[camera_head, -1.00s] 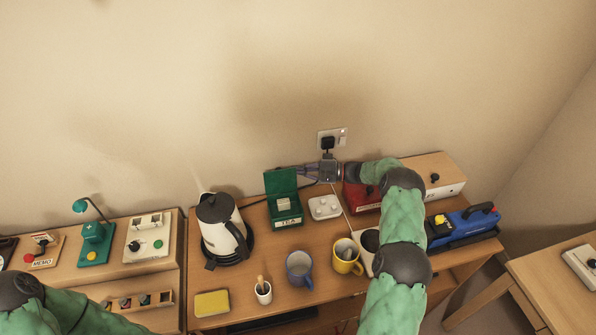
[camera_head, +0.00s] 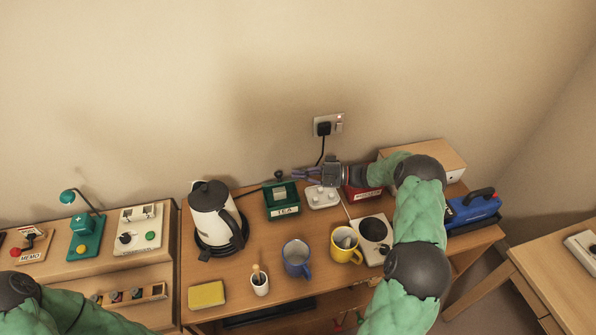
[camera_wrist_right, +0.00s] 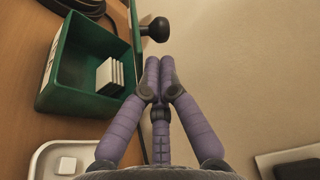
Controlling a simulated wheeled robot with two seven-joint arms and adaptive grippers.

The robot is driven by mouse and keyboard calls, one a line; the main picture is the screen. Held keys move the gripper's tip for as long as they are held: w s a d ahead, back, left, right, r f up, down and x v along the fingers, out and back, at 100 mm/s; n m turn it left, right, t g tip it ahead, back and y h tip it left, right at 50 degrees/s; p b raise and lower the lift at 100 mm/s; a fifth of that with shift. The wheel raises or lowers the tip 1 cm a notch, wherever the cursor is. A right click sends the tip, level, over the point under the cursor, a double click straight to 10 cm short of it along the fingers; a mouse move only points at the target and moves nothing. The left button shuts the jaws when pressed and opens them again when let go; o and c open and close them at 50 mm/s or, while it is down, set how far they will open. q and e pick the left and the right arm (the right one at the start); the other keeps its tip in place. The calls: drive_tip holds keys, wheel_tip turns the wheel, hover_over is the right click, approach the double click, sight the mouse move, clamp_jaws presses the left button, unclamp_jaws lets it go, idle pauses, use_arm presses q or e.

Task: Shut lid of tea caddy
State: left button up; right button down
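The green tea caddy (camera_head: 283,211) stands at the back of the desk with its white contents visible, so it is open. Its black knob (camera_head: 279,174) sticks out at the caddy's wall side, and shows in the right wrist view (camera_wrist_right: 157,29) too. The lid looks strongly foreshortened; I cannot tell its exact angle. My right gripper (camera_head: 296,173) is just right of the knob, pointing left. In the right wrist view its purple fingertips (camera_wrist_right: 160,62) are together with nothing between them, apart from the knob. My left gripper is out of view; only its arm shows at bottom left.
A kettle (camera_head: 213,212) stands left of the caddy. A white tray (camera_head: 322,196) lies close on its right, below my right gripper. A blue mug (camera_head: 296,259) and a yellow mug (camera_head: 344,246) stand in front. A plugged socket (camera_head: 328,126) is on the wall behind.

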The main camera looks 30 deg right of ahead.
drive_tip(key=shift+s+a+f+n+b, duration=0.15)
drive_tip(key=shift+s+f+n+b, duration=0.2)
drive_tip(key=shift+s+f+b, duration=0.3)
drive_tip(key=shift+s+a+f+n+b, duration=0.15)
drive_tip(key=shift+s+f+n+b, duration=0.25)
drive_tip(key=shift+b, duration=0.35)
